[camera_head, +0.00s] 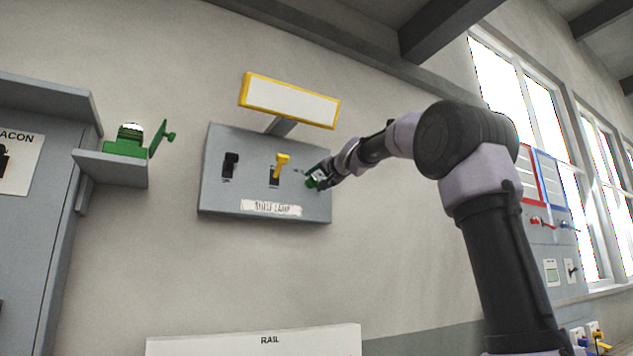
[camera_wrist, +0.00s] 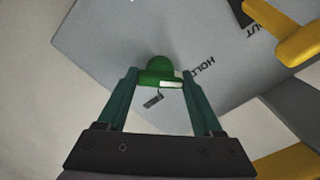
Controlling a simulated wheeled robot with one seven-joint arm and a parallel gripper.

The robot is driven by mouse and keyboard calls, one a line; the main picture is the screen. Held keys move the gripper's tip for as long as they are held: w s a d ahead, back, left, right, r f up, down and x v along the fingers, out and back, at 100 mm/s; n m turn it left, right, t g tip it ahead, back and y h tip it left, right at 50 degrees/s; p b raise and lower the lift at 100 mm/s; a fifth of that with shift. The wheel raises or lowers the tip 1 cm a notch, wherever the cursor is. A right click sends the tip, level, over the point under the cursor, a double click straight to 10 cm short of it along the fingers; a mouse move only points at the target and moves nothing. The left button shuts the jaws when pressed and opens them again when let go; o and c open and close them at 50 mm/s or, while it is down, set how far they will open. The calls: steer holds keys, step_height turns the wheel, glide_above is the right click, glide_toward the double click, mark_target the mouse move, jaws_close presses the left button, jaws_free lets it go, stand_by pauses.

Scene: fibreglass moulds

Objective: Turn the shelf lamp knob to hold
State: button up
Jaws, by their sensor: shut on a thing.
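The shelf lamp panel (camera_head: 230,190) is a grey box on the wall with a label strip (camera_head: 271,208) along its lower edge. Its green knob (camera_head: 313,180) is at the panel's right side, partly hidden by my gripper (camera_head: 317,178). In the wrist view the green knob (camera_wrist: 160,72) has a white pointer mark and sits between the two fingers of my gripper (camera_wrist: 161,82), which are shut on it. The word HOLD (camera_wrist: 196,78) is printed on the panel beside the knob. Where exactly the pointer aims is hard to tell.
A black switch (camera_head: 230,164) and a yellow lever (camera_head: 280,165) are on the same panel, left of the knob. A grey shelf (camera_head: 112,168) with a green device (camera_head: 128,140) is at left. A white RAIL board (camera_head: 255,343) is below.

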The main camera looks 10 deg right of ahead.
steer(key=shift+f, duration=0.15)
stand_by(0.4)
steer(key=o, duration=1.4)
steer(key=shift+c, duration=0.2)
steer(key=shift+s+d, duration=0.1)
steer(key=shift+s, duration=0.2)
steer(key=v, duration=1)
steer(key=shift+s, duration=0.1)
